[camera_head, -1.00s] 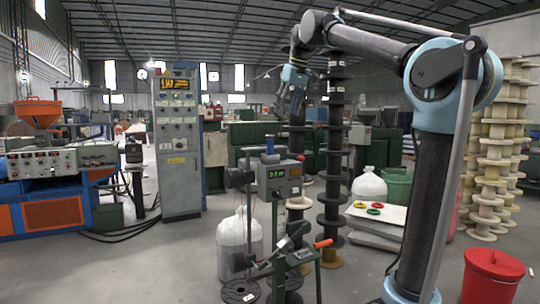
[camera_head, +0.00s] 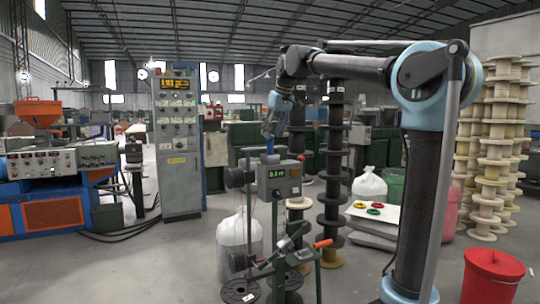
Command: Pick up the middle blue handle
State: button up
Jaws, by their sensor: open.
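A small upright blue handle (camera_head: 270,146) stands on top of the grey control box (camera_head: 281,179) of the winding machine near the centre. It is the only blue handle I can make out, so I cannot tell what it is the middle of. My gripper (camera_head: 268,131) points down just above the handle, close to its top. The gripper is open and small in view; its fingertips are hard to separate from the dark background. I cannot tell whether it touches the handle.
A dark column of stacked spools (camera_head: 334,170) stands right behind the machine. A white sack (camera_head: 239,240) is at its left. Yellow, green and red rings lie on a white stack (camera_head: 375,220). A red bucket (camera_head: 492,276) is at front right.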

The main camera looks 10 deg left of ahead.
aim_at(270, 142)
jog(key=shift+x, duration=2.9)
grip_shut()
